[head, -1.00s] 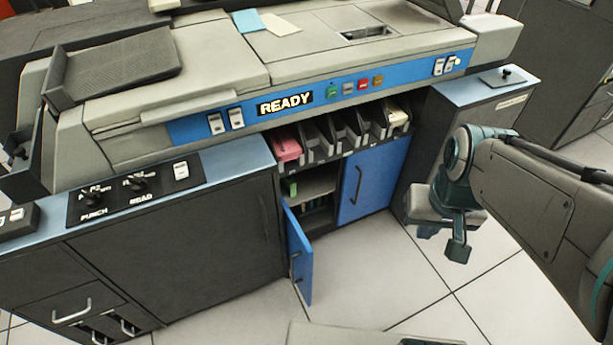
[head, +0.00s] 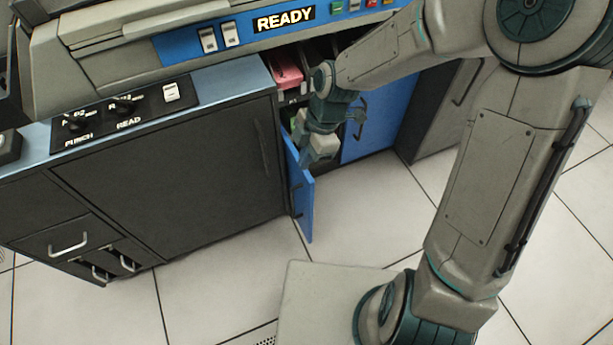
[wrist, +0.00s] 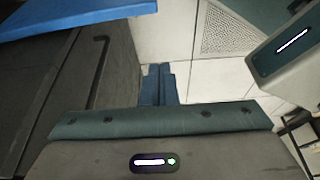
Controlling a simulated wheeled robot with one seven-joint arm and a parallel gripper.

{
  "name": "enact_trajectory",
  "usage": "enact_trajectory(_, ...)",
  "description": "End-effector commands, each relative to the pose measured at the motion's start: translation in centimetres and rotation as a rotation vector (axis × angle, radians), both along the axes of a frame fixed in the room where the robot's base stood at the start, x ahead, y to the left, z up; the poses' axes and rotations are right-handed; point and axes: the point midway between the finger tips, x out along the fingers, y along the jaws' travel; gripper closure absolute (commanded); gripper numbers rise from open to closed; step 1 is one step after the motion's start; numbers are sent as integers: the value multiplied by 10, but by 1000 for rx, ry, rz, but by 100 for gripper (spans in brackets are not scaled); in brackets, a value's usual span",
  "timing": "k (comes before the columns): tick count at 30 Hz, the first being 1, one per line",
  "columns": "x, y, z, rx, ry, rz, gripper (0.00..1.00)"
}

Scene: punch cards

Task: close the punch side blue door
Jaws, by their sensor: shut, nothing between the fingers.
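The punch side blue door (head: 302,198) hangs open in the head view, swung out from the left of the cabinet opening. Its dark handle is partly visible. My gripper (head: 308,160) is shut and empty, pointing down by the upper part of this door, on its right side. I cannot tell whether they touch. In the wrist view, my closed fingers (wrist: 158,86) are at the centre, and a blue panel (wrist: 80,15), apparently this door, crosses the top left. My wrist and forearm hide much of the opening. The other blue door (head: 377,130) is closed.
A dark cabinet front (head: 180,185) stands left of the open door, and its handle (wrist: 98,70) shows in the wrist view. A pink card stack (head: 287,72) sits in the slots above. Tiled floor (head: 225,275) is clear in front.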

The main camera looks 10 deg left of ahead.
Motion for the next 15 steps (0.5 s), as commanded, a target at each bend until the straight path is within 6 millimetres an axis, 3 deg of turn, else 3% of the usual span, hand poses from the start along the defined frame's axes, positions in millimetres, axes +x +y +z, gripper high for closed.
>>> enact_trajectory(7, -5, 12, -25, 20, -2, 42, 100)
enact_trajectory(15, -16, 28, -81, 18, 0, 41, 100)
